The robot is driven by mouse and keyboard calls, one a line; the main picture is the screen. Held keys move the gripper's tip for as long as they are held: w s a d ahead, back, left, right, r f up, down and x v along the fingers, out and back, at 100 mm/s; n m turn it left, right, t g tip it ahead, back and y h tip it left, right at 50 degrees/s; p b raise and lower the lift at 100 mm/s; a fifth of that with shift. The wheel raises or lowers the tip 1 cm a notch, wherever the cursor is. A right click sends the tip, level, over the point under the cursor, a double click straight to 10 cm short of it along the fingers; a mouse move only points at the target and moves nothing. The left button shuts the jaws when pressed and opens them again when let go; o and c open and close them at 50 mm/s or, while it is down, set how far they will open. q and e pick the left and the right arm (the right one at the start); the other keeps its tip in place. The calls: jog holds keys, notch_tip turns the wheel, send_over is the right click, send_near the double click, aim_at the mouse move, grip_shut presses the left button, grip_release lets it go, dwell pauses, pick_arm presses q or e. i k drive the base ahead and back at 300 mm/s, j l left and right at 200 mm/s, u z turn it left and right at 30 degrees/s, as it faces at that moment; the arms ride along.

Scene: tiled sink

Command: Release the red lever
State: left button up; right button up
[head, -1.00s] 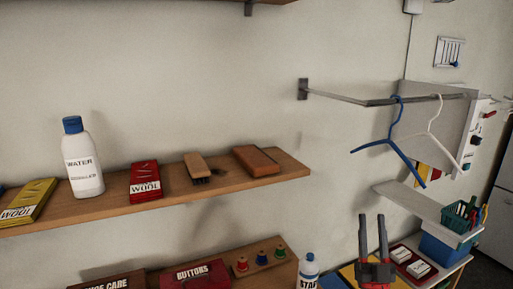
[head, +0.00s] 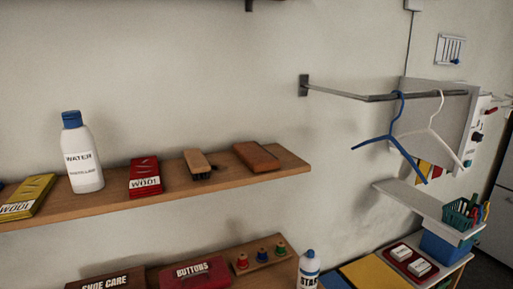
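A small red lever-like part (head: 491,110) sticks out at the edge of a white panel (head: 484,135) at the far right of the head view. It is too small and too near the picture edge to tell its position. A dark red knob-like part (head: 477,137) sits lower on the same panel. Neither of my grippers is in view.
A blue hanger (head: 391,142) and a white hanger (head: 436,134) hang from a metal rail (head: 350,95) left of the panel. Below are a white shelf (head: 420,205) and a green basket (head: 457,215). A wooden shelf (head: 230,180) with several items is at left.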

aim_at(485, 111)
jog(key=z, duration=1.35)
jog(key=i+l, duration=0.9)
jog(key=i, duration=0.25)
jog(key=i+l+z, duration=0.1)
jog(key=i+l, duration=0.3)
jog(key=i, duration=0.15)
jog(key=i+l, duration=0.4)
jog(key=i, duration=0.2)
